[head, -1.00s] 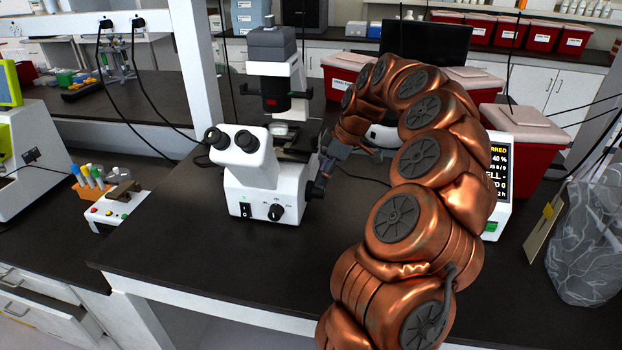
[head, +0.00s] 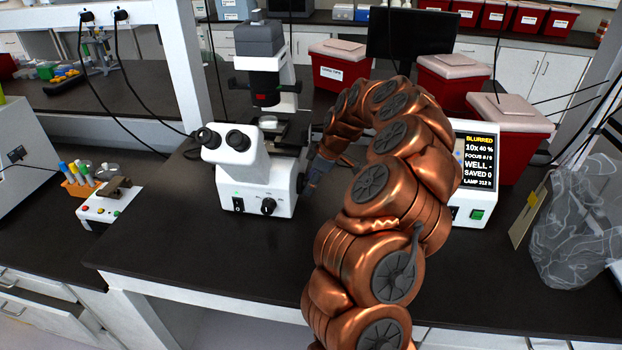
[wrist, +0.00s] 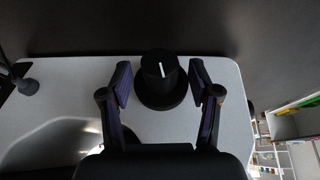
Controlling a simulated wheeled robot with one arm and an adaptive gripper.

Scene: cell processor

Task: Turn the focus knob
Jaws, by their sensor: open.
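The white microscope (head: 262,183) stands on the dark bench, and its side panel (wrist: 60,105) fills much of the wrist view. The focus knob (wrist: 160,80) is a black round knob with a white line, on that panel. My gripper (wrist: 160,82) is open, with one finger on each side of the knob. A small gap shows between each finger and the knob, so I see no contact. In the head view my gripper (head: 312,182) is at the microscope's right side, where it and my arm hide most of the knob.
A screen (head: 475,160) to the right reads "BLURRED", 10x, 40 % and a focus line. Red bins (head: 505,130) stand behind my arm. A rack of coloured tubes (head: 80,180) sits at the left. The bench front (head: 200,260) is clear.

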